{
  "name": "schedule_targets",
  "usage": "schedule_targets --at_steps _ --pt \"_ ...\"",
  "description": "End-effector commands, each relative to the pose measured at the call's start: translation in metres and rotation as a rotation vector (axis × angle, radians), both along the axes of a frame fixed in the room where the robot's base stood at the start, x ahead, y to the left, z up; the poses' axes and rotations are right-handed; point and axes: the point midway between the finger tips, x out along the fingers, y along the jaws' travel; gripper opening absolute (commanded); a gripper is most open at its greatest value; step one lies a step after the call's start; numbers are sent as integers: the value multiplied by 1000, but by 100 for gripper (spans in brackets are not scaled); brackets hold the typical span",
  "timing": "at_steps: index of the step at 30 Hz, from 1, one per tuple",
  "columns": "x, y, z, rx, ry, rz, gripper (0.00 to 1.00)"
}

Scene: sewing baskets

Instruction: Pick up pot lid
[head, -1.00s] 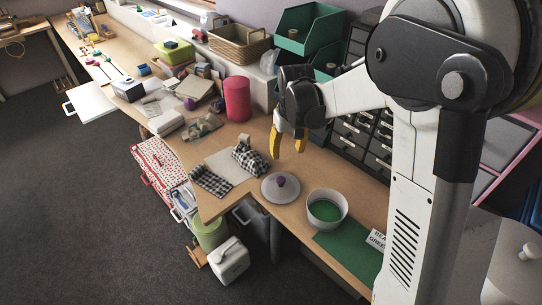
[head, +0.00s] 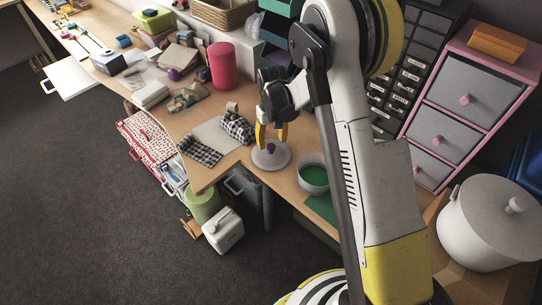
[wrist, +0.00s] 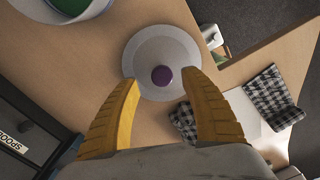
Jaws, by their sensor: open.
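The pot lid (head: 283,157) is a round grey disc with a dark purple knob. It lies flat on the wooden worktable, and its far part is partly covered by my gripper in the head view. My gripper (head: 271,136) is open and empty, with its yellow fingers pointing down over the lid. In the wrist view the lid (wrist: 143,54) lies beyond the fingertips. Its purple knob (wrist: 162,75) shows in the gap between the two fingers of my gripper (wrist: 160,88). I cannot tell the exact height of the fingertips above the lid.
A white bowl (head: 314,188) with green inside stands right of the lid. Folded checkered cloth (head: 201,151) lies to the left, and a red cylinder (head: 223,66) stands behind. Small drawers (head: 409,77) rise to the right. A large lidded pot (head: 484,232) stands at the far right.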

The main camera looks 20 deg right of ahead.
Motion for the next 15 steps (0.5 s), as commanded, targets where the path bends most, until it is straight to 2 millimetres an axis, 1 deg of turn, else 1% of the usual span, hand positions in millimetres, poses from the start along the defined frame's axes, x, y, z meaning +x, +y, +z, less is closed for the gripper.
schedule_targets --at_steps 1,3,6,12,13,14,15 --pt "0 2 -13 0 0 1 54" --pt "0 3 -25 0 0 0 54" --pt "-1 3 -35 -1 0 0 54" --pt "-1 3 -34 -1 0 0 54" --pt "-1 3 -34 -1 0 0 52" --pt "-1 3 -34 -1 0 0 43" --pt "-1 3 -34 -1 0 0 31"
